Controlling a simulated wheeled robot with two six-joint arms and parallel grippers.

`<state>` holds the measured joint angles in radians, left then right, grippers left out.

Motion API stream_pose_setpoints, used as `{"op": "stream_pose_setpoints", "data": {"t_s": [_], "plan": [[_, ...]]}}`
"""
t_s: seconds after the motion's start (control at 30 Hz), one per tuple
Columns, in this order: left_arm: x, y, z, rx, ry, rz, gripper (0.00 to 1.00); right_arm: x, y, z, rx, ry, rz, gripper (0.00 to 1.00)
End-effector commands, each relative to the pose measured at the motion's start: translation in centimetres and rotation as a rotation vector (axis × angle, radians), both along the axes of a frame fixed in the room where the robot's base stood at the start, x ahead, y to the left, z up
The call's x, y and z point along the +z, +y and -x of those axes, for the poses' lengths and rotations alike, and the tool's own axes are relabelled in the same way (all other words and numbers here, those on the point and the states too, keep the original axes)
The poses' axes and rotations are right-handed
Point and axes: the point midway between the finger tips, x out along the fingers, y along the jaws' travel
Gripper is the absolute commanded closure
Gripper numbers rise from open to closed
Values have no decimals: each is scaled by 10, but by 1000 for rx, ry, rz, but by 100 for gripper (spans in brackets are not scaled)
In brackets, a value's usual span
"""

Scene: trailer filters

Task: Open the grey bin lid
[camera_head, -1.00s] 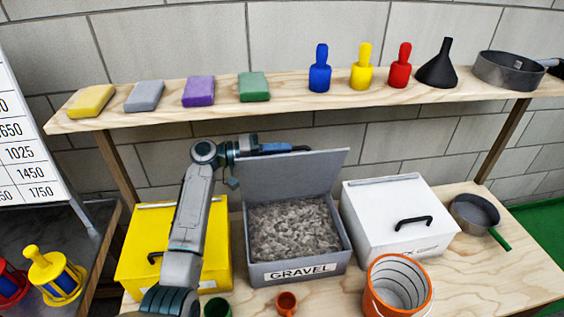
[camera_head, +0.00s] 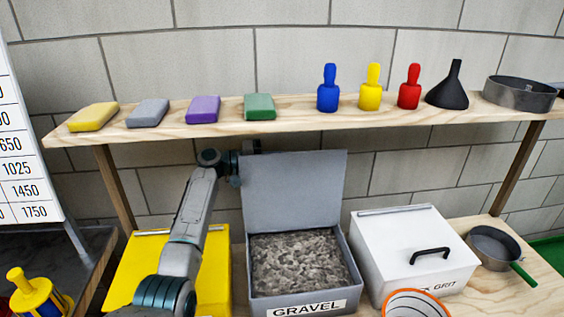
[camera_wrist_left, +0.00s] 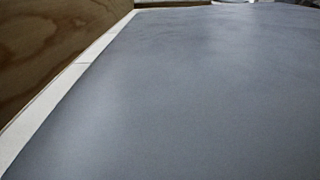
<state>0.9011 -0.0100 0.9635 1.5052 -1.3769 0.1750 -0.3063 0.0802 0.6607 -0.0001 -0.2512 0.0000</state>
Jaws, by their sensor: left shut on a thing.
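The grey bin (camera_head: 262,294), labelled GRAVEL, stands on the wooden bench and holds grey gravel. Its lid (camera_head: 293,190) stands up at the bin's back edge, with its inner face toward the head camera, so the bin is open. My left gripper (camera_head: 250,148) is at the lid's upper left edge, mostly hidden behind it, and shut on the lid. The lid's handle is hidden. In the left wrist view, the grey lid surface (camera_wrist_left: 180,100) fills most of the picture; no fingertips show. My right gripper is not in view.
A yellow bin (camera_head: 133,262) is left of the grey bin, partly behind my left arm. A white GRIT bin (camera_head: 400,235) is right. A wooden shelf (camera_head: 290,123) with blocks, bottles and a funnel runs above, close over the lid. An orange bucket (camera_head: 415,305) stands in front.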

Motion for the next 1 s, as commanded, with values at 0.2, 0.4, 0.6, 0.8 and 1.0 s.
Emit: {"op": "stream_pose_setpoints", "data": {"t_s": [0.2, 0.4, 0.6, 0.8, 1.0], "plan": [[-1, 0, 0, 0, 1, -1, 87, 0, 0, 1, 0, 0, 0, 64], [-1, 0, 0, 0, 0, -1, 67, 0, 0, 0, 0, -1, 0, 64], [-1, 1, 0, 0, -1, -1, 67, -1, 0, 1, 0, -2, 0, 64], [-4, 24, 4, 3, -1, -2, 67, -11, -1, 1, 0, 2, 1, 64], [-5, 65, 12, 3, -1, -4, 67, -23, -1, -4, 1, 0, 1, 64]]}}
